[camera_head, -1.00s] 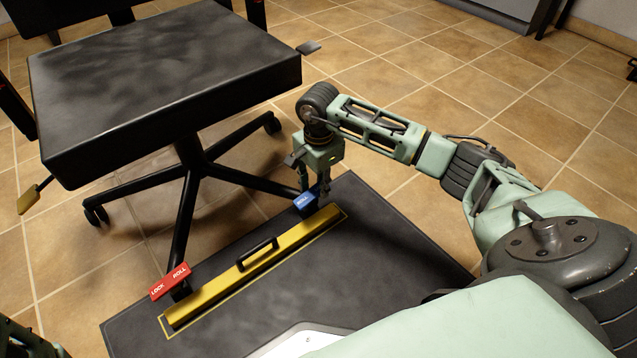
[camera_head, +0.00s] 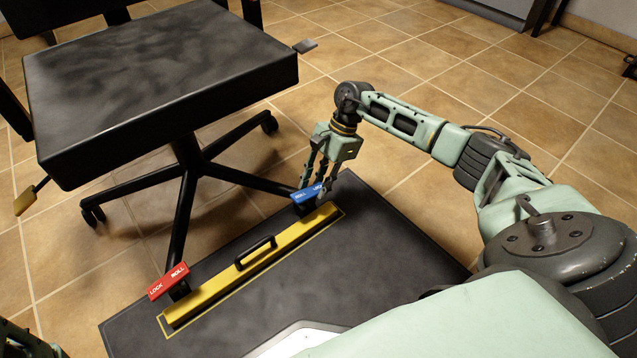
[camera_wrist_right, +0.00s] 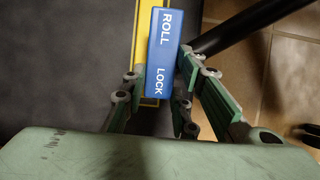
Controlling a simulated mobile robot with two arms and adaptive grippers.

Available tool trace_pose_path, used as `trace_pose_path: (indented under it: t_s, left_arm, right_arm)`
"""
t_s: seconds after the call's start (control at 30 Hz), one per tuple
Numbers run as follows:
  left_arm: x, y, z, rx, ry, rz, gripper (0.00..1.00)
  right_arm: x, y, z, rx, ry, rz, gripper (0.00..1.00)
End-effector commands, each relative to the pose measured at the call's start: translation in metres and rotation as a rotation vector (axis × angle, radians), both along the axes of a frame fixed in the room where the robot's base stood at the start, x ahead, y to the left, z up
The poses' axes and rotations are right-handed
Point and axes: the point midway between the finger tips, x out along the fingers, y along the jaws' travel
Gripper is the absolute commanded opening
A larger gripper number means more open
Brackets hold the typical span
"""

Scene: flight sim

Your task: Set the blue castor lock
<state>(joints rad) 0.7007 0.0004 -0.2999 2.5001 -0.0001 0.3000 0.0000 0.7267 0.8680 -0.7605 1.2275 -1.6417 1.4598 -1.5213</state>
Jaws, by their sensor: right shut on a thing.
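The blue castor lock (camera_head: 304,194) is a small rocker lettered ROLL and LOCK, at the far right end of the yellow bar (camera_head: 215,286) in the head view. In the right wrist view the blue lock (camera_wrist_right: 166,42) runs down between my fingers, with its LOCK end nearest me. My right gripper (camera_head: 318,184) is shut on the blue lock at the LOCK end, and its fingers partly cover it in the head view. The red castor lock (camera_head: 169,281), also lettered LOCK and ROLL, sits at the near left end of the bar. My left gripper does not show.
The black office chair (camera_head: 150,75) stands at the left, with its legs (camera_head: 235,178) reaching towards the yellow bar. The bar has a black handle (camera_head: 256,252) and lies on a dark mat (camera_head: 370,245). Tiled floor (camera_head: 420,60) is clear at the back right.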

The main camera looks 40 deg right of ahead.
Motion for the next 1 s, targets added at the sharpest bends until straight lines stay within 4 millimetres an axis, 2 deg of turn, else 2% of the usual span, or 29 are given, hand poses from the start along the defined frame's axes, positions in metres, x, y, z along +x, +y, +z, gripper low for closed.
trace_pose_path:
  t_s: [0.1,0.13,0.33,0.6,0.73,0.87,1.0]
  left_arm:
    - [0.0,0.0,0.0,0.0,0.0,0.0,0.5]
    - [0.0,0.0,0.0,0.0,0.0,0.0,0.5]
    - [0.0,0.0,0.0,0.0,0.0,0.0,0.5]
    - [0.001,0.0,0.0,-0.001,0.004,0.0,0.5]
    - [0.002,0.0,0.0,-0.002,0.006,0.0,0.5]
    - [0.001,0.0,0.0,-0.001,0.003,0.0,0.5]
    - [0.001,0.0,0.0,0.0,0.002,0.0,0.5]
  right_arm:
    - [0.0,0.001,0.0,0.0,0.0,0.002,0.0]
    - [0.0,0.001,0.0,0.0,0.0,0.002,0.28]
    - [0.0,0.001,0.0,-0.001,0.0,0.001,0.45]
    - [0.0,0.0,0.0,-0.002,0.0,0.0,0.45]
    - [0.001,-0.003,0.007,-0.003,-0.002,-0.001,0.45]
    - [0.002,-0.012,0.026,-0.003,-0.004,-0.001,0.45]
    - [0.003,-0.025,0.054,-0.004,-0.004,-0.002,0.45]
